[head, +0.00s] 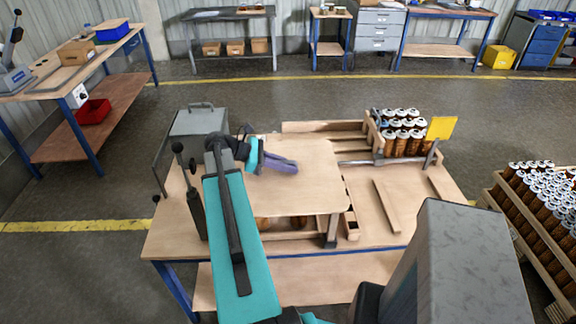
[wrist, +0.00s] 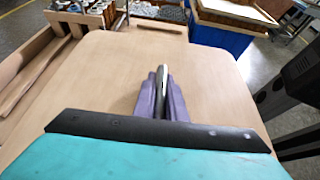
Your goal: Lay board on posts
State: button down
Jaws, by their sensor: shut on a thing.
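The board (head: 312,188) is a broad pale wooden panel with rounded corners, held roughly level over the left half of the workbench. It fills much of the wrist view (wrist: 90,90). My gripper (head: 290,167) has purple fingers over the board's middle. In the wrist view the fingers (wrist: 163,95) are shut on a thin upright grey piece, apparently the board's grip. A dark post (head: 331,238) stands under the front right corner. I cannot tell whether the board touches it. The other posts are hidden by the board and my arm.
Brown cartridges with white tops (head: 404,130) stand in a wooden rack at the bench's back right, beside a yellow plate (head: 441,129). Loose wooden strips (head: 386,205) lie on the right. A grey box (head: 199,122) and a lever tool (head: 190,195) stand left. More cartridges (head: 545,195) fill a far-right crate.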

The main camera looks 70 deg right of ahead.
jog(key=shift+f, duration=0.9)
jog(key=c, duration=1.7)
grip_release()
jog(key=shift+f, duration=0.15)
jog(key=shift+r, duration=1.7)
jog(key=shift+f+b, duration=0.15)
jog(key=shift+b, duration=0.7)
